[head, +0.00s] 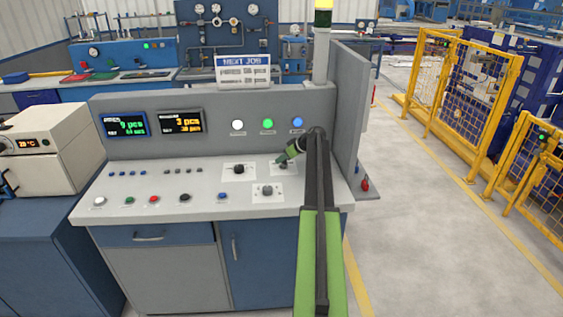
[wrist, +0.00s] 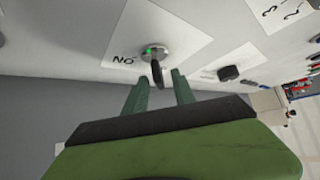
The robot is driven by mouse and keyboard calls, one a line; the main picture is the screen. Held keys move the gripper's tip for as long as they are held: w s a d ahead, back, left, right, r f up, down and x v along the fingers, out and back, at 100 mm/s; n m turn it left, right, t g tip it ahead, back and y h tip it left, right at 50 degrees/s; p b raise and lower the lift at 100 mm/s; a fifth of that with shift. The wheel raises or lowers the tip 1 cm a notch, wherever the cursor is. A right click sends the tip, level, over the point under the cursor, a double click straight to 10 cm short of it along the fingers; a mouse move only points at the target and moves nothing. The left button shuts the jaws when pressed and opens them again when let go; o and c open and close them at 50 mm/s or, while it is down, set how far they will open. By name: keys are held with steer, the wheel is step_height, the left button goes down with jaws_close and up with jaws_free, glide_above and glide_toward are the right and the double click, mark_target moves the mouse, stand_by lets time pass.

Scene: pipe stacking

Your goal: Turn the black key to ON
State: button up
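In the wrist view the black key (wrist: 157,72) stands in a round metal lock on a white plate (wrist: 180,20). A small green spot shows at the lock, and a label beside it reads ON upside down. My gripper (wrist: 161,80) is open, with one green finger on each side of the key's outer end. I cannot tell whether either finger touches the key. In the head view my gripper (head: 281,161) is at the right-hand plate (head: 290,171) of the console, and it mostly hides the key.
A black knob (head: 239,169) sits on the plate to the left, and another knob (head: 267,189) is on a nearer plate. The grey console panel (head: 190,185) carries several push buttons. A side wall (head: 348,100) rises at the console's right. Open floor lies further right.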

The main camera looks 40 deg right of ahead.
jaws_close()
